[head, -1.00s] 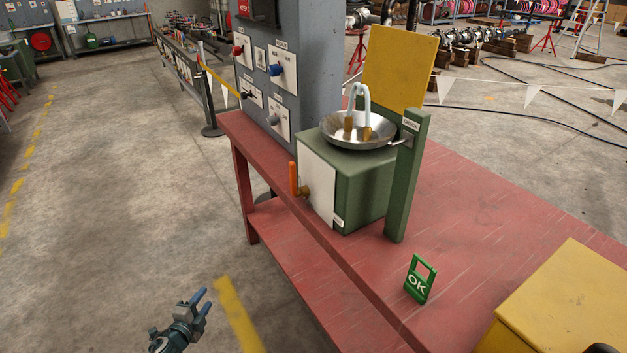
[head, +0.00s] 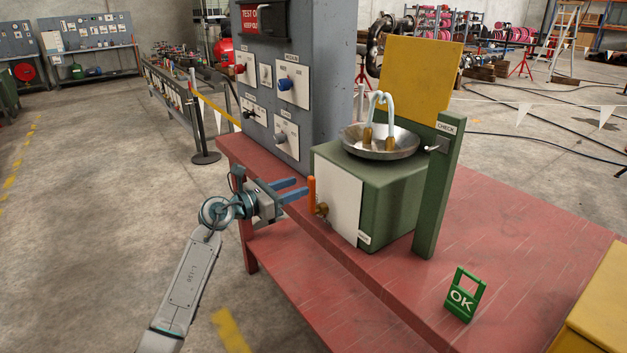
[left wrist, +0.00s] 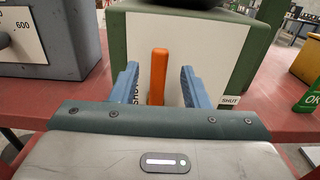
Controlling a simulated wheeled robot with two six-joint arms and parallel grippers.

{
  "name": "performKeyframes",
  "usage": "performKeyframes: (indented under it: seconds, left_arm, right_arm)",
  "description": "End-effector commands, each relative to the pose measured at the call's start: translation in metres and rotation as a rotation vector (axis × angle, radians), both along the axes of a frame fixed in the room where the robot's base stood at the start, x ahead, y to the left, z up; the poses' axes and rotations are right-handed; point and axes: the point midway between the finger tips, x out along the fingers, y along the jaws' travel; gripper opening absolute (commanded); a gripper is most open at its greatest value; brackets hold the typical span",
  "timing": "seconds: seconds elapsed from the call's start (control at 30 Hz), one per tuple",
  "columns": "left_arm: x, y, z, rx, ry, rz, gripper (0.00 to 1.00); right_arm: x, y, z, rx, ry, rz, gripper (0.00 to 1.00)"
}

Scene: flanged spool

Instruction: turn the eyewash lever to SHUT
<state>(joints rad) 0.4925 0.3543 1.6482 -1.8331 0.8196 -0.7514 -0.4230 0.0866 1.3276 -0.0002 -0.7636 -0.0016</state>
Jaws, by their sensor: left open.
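The eyewash lever (head: 311,189) is an orange handle on a brass valve at the front of a green box (head: 385,195). It stands upright before a white plate (head: 338,205). My left gripper (head: 303,187) is open, its blue fingertips at the lever. In the left wrist view the lever (left wrist: 158,76) shows between the two fingers (left wrist: 158,88), with a gap on each side. Another label is partly hidden by the left finger. My right gripper is not in view.
A steel bowl (head: 380,143) with spouts tops the box. A green CHECK post (head: 436,190) stands right of it. A grey panel (head: 290,60) with knobs stands left. A green OK tag (head: 463,296) and a yellow box (head: 597,310) are on the red bench (head: 500,240).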

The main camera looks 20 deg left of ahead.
Motion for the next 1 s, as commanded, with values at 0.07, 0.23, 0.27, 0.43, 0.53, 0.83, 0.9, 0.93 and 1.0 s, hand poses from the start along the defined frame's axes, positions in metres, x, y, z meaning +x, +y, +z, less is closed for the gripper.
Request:
performKeyframes:
  seconds: [0.07,0.23,0.27,0.43,0.53,0.83,0.9,0.93,1.0]
  left_arm:
    - [0.013,-0.011,0.003,-0.004,0.001,-0.002,0.42]
    - [0.035,-0.027,0.001,-0.003,0.002,-0.001,0.42]
    - [0.037,-0.029,0.001,-0.002,0.002,-0.001,0.42]
    - [0.046,-0.036,0.0,-0.002,0.002,-0.001,0.42]
    - [0.048,-0.037,-0.001,-0.001,0.002,-0.001,0.42]
    - [0.047,-0.037,-0.001,-0.001,0.002,0.0,0.2]
    - [0.047,-0.037,-0.001,-0.001,0.002,0.0,0.06]
    - [0.047,-0.037,-0.001,-0.001,0.002,0.0,0.01]
    - [0.047,-0.037,-0.001,-0.002,0.001,0.0,0.0]
  right_arm:
    - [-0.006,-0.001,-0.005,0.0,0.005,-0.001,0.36]
    - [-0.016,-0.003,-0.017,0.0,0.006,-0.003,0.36]
    - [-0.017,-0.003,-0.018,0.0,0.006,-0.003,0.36]
    - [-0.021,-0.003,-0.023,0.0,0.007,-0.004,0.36]
    - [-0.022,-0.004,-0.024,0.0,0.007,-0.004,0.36]
    - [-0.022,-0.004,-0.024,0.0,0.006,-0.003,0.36]
    - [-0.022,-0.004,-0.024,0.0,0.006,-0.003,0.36]
    - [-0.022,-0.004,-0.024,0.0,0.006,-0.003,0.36]
    - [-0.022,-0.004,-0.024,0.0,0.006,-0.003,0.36]
